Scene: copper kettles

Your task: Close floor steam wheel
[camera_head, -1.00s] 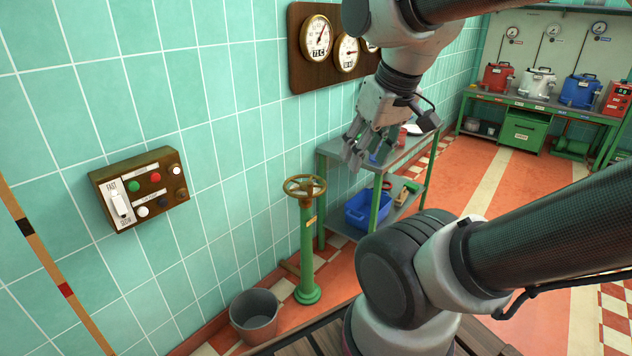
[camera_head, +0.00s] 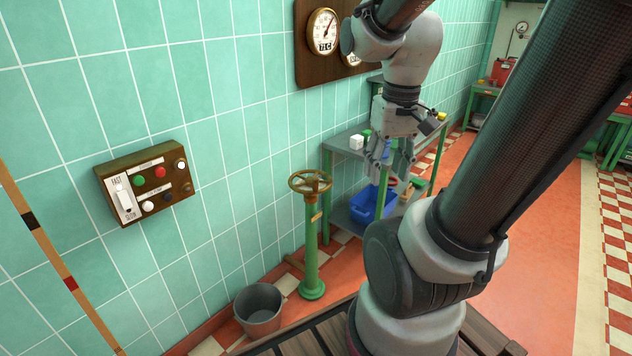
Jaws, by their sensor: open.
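The floor steam wheel (camera_head: 310,182) is a brass handwheel lying flat on top of a green floor pillar (camera_head: 312,245) near the tiled wall. My gripper (camera_head: 379,178) is open and points down, to the right of the wheel and apart from it. It is in front of the green side table. Nothing shows between its fingers. How far the wheel is turned cannot be told.
A grey bucket (camera_head: 260,308) stands left of the pillar's foot. A side table (camera_head: 340,139) with a blue bin (camera_head: 366,204) stands behind my gripper. A button panel (camera_head: 150,184) and a gauge board (camera_head: 306,68) are on the wall. Red floor at right is clear.

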